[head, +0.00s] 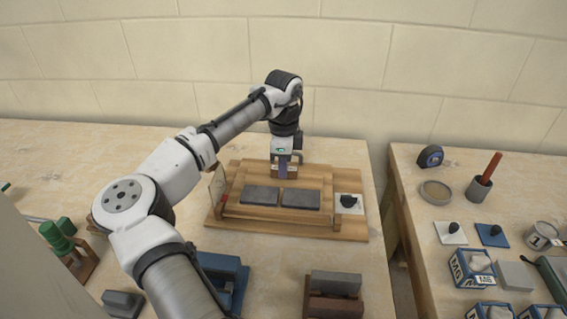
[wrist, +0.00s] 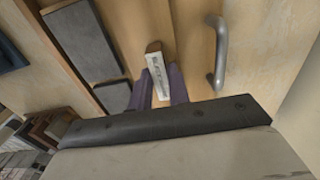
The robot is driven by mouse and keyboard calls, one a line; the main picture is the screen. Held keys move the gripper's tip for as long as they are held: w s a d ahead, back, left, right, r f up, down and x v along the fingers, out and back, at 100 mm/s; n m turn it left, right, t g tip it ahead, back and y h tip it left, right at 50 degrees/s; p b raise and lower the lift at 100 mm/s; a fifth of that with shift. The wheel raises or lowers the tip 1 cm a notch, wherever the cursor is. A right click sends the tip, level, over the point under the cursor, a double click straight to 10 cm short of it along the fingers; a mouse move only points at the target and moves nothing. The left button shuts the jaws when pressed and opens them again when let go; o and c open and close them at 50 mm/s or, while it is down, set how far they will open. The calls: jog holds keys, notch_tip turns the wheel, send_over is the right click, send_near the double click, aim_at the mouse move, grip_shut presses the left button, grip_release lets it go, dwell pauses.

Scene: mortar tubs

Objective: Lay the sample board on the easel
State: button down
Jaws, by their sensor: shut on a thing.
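A light wooden board (head: 235,208) carries two dark grey slabs (head: 261,195) side by side, and rests on a wider wooden base (head: 345,231). I cannot tell for sure which part is the sample board and which is the easel. My gripper (head: 284,174) is at the back edge of the board, pointing down. In the wrist view, the purple fingers of my gripper (wrist: 161,88) are shut on a small wooden block with a white lettered label (wrist: 157,70). A grey bar handle (wrist: 219,55) stands beside it. The slabs also show in the wrist view (wrist: 82,42).
A black-knobbed white plate (head: 349,203) sits at the base's right. Blue (head: 222,280) and brown (head: 334,292) items stand in front. A gap separates the right table (head: 418,215), which holds tubs and tools.

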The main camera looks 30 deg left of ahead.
jog(key=shift+f, duration=0.1)
jog(key=c, duration=1.3)
grip_release()
notch_tip(320, 180, up, 12)
jog(key=shift+r+b, duration=0.15)
jog(key=shift+b, duration=0.6)
